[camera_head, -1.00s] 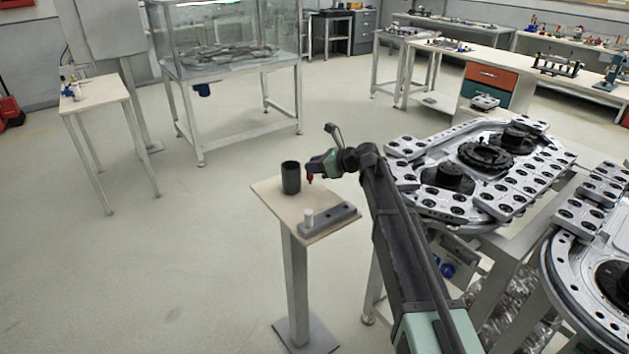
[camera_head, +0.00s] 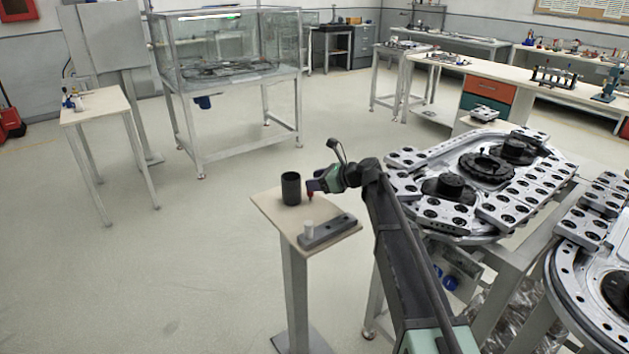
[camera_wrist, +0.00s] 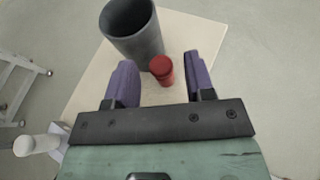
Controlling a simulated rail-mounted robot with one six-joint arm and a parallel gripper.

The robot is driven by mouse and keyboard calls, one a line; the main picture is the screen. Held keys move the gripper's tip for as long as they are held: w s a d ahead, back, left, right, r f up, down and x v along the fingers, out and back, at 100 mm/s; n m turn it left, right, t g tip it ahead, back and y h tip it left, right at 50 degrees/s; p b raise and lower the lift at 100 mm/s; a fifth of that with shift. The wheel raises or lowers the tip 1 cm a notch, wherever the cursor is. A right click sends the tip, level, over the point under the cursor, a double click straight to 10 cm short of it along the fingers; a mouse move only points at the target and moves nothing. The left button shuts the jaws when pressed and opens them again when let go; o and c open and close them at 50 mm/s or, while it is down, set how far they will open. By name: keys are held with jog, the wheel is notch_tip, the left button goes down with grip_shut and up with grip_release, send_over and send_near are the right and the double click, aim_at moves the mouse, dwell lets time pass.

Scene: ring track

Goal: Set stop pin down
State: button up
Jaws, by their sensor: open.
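The red pin (camera_wrist: 161,68), which I take to be the stop pin, is between the two purple fingers of my gripper (camera_wrist: 160,78) in the wrist view. Gaps show on both sides, so the fingers are open and not clamping it. In the head view, the red pin (camera_head: 310,197) shows just below my gripper (camera_head: 316,187), over the small stand's wooden top (camera_head: 275,207). It appears to be at the top's surface, but its foot is hard to make out.
A dark grey cup (camera_head: 291,189) stands close to the pin, also seen in the wrist view (camera_wrist: 133,30). The ring track (camera_head: 460,215) is to the right.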

jog(key=p+v, duration=0.4)
jog(key=v, duration=0.7)
jog(key=shift+d+r, duration=0.1)
jog(key=shift+d, duration=0.05)
jog(key=shift+n+g+h, duration=0.3)
jog(key=shift+n+h, duration=0.3)
jog(key=shift+h, duration=0.2)
jog(key=s, duration=0.3)
jog(key=s+f, duration=0.1)
jog(key=s, duration=0.2)
jog(key=s+f, duration=0.1)
jog(key=s, duration=0.2)
jog(key=shift+d+f, duration=0.2)
jog(key=shift+d, duration=0.1)
jog(key=s+d+f+n+g+h, duration=0.1)
jog(key=s+d+f+n+h, duration=0.1)
jog(key=s+n, duration=0.5)
jog(key=s+d+f+n+g+h, duration=0.1)
jog(key=s+d+f+n+h, duration=0.2)
jog(key=s, duration=0.6)
jog(key=s+d+f+n+g+h, duration=0.1)
jog(key=s+d+f+n+h, duration=0.2)
jog(key=s+d+n+h, duration=0.3)
jog(key=s+d+n, duration=0.2)
jog(key=s+n, duration=0.1)
jog(key=n, duration=0.1)
jog(key=shift+d+n+g, duration=0.3)
jog(key=shift+g, duration=0.1)
